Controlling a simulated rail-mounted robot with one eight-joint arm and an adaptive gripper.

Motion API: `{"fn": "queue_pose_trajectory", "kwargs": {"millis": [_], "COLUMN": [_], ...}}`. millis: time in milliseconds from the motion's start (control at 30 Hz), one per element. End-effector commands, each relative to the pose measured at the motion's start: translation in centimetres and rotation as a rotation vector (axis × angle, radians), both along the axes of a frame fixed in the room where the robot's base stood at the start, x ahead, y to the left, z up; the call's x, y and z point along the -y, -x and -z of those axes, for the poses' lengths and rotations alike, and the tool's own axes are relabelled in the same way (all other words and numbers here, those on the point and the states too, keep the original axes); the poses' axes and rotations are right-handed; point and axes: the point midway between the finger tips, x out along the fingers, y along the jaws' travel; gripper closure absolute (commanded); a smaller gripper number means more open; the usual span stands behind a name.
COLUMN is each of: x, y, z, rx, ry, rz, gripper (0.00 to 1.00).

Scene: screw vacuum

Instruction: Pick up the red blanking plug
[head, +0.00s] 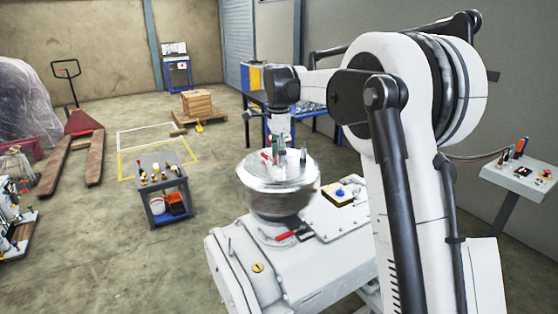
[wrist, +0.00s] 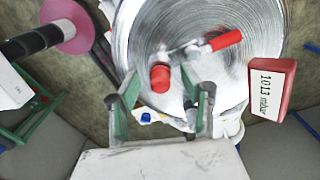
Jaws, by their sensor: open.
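A short red cylinder (wrist: 160,78), which looks like the red blanking plug, shows in the wrist view against a round shiny metal vessel (wrist: 145,40). My gripper (wrist: 163,98) is open. Its two green-grey fingers stand apart, with the red cylinder between and beyond their tips in the picture. Nothing is visibly held, and I cannot tell the gap to the cylinder. In the head view my gripper (head: 289,152) hangs at the top of the metal vessel (head: 270,195). Small red pieces (head: 266,156) show beside the fingers there; I cannot tell which is the plug.
A red-handled metal fitting (wrist: 225,40) lies close beside the cylinder. A red block (wrist: 286,88) marked 1013 mbar is at right. A pink disc with a black rod (wrist: 70,25) is at upper left. A tool cart (head: 160,165) stands left of the vessel, with clear floor around.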

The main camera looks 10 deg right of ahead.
Motion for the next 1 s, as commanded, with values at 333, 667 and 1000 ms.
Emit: {"fn": "queue_pose_trajectory", "kwargs": {"millis": [333, 667, 1000], "x": [0.0, 0.0, 0.0], "y": [0.0, 0.0, 0.0], "z": [0.0, 0.0, -1.5], "rx": [0.000, 0.000, 0.000], "ry": [0.000, 0.000, 0.000], "rz": [0.000, 0.000, 0.000], "gripper": [0.86, 1.00, 1.00]}}
